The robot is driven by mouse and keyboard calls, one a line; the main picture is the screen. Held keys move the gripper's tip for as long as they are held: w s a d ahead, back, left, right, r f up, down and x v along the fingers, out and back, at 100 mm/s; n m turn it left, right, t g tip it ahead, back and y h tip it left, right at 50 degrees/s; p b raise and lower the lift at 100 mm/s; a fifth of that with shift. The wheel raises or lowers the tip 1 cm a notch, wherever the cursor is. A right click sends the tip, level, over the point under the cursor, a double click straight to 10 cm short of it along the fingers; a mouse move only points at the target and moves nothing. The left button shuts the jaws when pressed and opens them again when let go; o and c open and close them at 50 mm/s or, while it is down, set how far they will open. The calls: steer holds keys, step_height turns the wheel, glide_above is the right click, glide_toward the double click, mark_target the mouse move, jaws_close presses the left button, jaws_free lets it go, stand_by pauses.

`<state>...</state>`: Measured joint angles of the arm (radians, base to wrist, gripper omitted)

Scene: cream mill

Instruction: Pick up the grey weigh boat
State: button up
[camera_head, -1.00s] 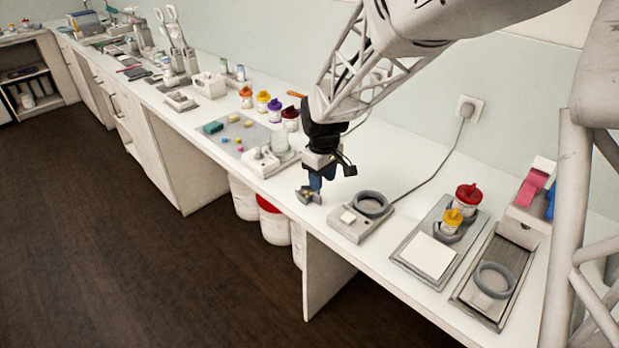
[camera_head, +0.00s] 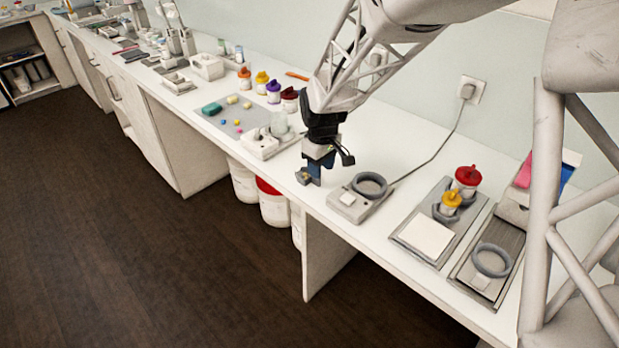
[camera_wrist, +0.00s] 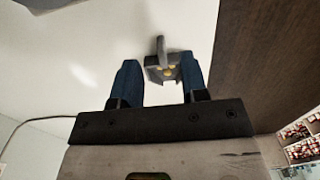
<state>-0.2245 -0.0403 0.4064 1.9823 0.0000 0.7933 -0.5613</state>
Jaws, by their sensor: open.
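The grey weigh boat (camera_head: 302,178) is at the front edge of the white bench, partly hidden by my gripper in the head view.
A device with a dark ring (camera_head: 369,186) stands close to the right of my gripper. A white block device with a glass beaker (camera_head: 265,143) stands to the left. Lidded jars (camera_head: 273,92) line the back. The bench front drops to a dark floor (camera_head: 150,250).

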steer(key=shift+a+f, duration=0.1)
steer(key=shift+f, duration=2.5)
jaws_close()
